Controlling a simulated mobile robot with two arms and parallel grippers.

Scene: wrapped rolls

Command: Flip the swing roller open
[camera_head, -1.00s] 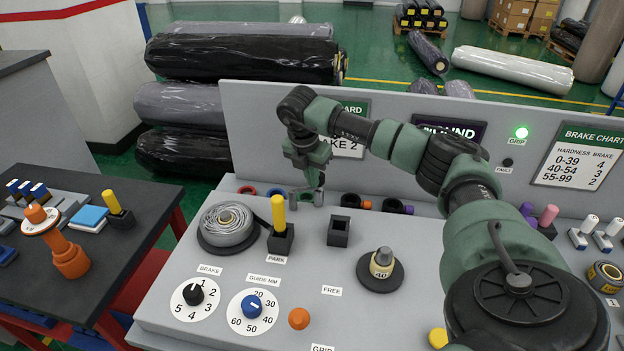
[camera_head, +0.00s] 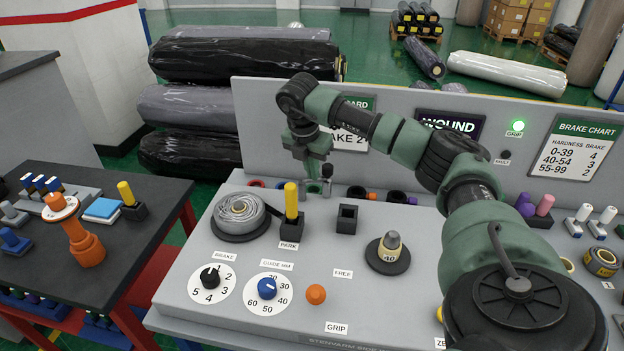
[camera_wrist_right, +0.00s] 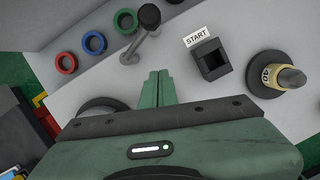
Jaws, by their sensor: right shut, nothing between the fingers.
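My right gripper (camera_head: 314,187) is shut and empty, pointing down over the back of the grey bench; its green fingers also show in the wrist view (camera_wrist_right: 158,88). A short grey post with a dark knob (camera_wrist_right: 141,35), likely the swing roller, stands just beyond the fingertips in the wrist view. In the head view this post (camera_head: 327,180) is close to the right of the fingers; I cannot tell whether they touch. A yellow handle (camera_head: 291,200) stands upright in the PARK socket. My left gripper is not in view.
A wound grey roll (camera_head: 239,213) sits left of the yellow handle. An empty black socket (camera_head: 347,219) and a spindle marked 40 (camera_head: 389,250) stand to the right. Red (camera_wrist_right: 66,63), blue (camera_wrist_right: 95,43) and green (camera_wrist_right: 125,21) rings line the back.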

